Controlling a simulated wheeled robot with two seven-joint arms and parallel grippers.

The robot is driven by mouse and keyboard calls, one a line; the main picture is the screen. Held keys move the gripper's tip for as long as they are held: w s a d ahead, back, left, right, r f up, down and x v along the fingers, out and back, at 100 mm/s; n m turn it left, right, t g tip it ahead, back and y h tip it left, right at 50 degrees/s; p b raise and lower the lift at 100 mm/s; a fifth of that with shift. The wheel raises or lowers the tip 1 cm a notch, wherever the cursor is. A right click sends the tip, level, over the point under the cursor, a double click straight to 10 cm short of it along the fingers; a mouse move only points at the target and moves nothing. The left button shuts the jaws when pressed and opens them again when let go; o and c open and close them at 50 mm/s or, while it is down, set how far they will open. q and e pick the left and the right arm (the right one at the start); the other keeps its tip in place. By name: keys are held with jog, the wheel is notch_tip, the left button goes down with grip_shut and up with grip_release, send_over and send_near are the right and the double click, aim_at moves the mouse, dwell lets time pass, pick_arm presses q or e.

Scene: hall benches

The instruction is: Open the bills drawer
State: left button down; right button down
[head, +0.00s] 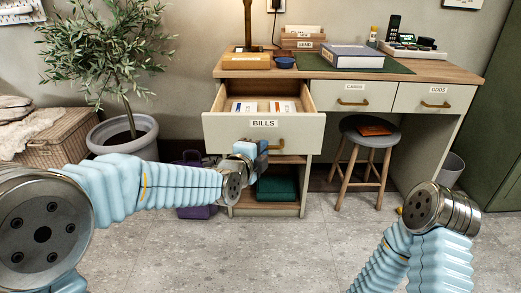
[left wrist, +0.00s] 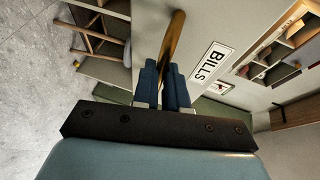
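The bills drawer (head: 222,133), pale with a label reading BILLS, is pulled well out of the left side of the desk. Packets in blue, white and orange show inside it. My left gripper (head: 262,150) is at the drawer's front, below the label. In the left wrist view, its dark blue fingers (left wrist: 168,88) are close together around the brass bar handle (left wrist: 174,40), beside the BILLS label (left wrist: 211,64). The fingers hide part of the handle. My right arm shows at the lower right of the head view, but its gripper is not visible.
The wooden desk (head: 445,66) has shut CARDS (head: 352,95) and ODDS (head: 436,98) drawers. A grey stool (head: 370,137) stands under it with an orange item on top. A potted plant (head: 120,135) and wicker basket (head: 58,142) are at left. The tiled floor in front is mostly clear.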

pick_arm(q)
jog(key=c, duration=1.2)
grip_release()
jog(key=shift+o, duration=0.2)
jog(key=p+v, duration=0.2)
jog(key=v, duration=1.1)
jog(key=shift+s+a+p, duration=0.15)
jog(key=shift+s+p, duration=0.2)
jog(key=shift+p, duration=0.05)
jog(key=shift+r, duration=0.1)
